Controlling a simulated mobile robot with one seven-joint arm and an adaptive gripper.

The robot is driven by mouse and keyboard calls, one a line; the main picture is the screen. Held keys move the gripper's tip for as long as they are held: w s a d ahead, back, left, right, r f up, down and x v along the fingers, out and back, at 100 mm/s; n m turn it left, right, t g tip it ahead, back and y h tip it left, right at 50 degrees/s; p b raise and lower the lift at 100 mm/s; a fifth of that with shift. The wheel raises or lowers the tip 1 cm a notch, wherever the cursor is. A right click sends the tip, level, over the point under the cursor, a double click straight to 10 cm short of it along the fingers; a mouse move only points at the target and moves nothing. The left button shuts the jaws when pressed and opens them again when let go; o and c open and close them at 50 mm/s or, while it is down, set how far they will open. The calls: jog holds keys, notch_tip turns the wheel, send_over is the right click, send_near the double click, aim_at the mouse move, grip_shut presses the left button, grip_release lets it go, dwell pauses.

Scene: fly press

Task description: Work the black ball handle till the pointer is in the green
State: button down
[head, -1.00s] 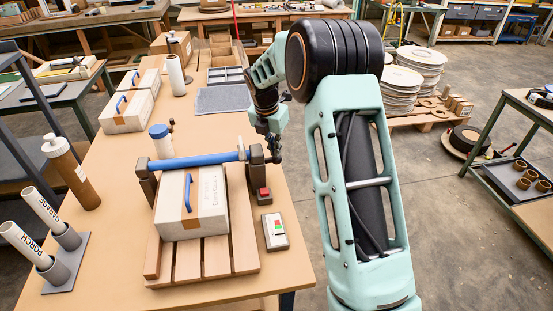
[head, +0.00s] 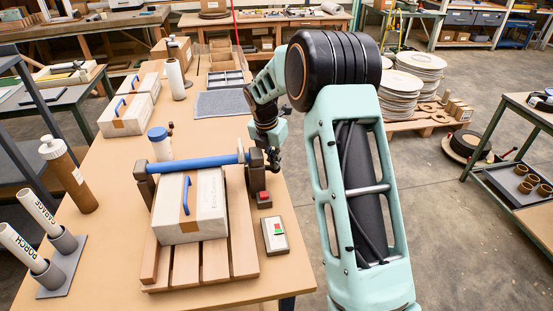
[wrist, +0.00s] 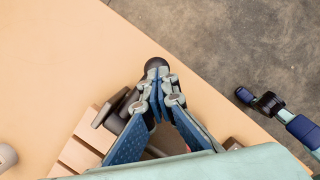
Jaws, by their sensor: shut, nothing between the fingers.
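The black ball handle (wrist: 156,64) shows in the wrist view right at the tips of my gripper (wrist: 160,78). The fingers are drawn together with nothing held between them; whether they touch the ball is unclear. In the head view my gripper (head: 272,165) is small and dark, beside the right-hand end support (head: 255,172) of the blue roller (head: 198,162). The ball cannot be made out there. A small pale panel with red and green marks (head: 275,236) lies on the table to the front right. No pointer can be made out on it.
A carton with a blue handle (head: 190,212) sits on wooden slats (head: 215,265) under the roller. A red button box (head: 264,199) stands close to my gripper. The table's right edge is near.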

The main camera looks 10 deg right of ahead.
jog(key=shift+s+a+r, duration=0.25)
jog(key=shift+s+a, duration=0.6)
jog(key=shift+s, duration=0.3)
jog(key=shift+a, duration=0.15)
jog(key=d+v, duration=0.1)
jog(key=v, duration=0.7)
jog(key=shift+r, duration=0.2)
jog(key=shift+w+d, duration=0.15)
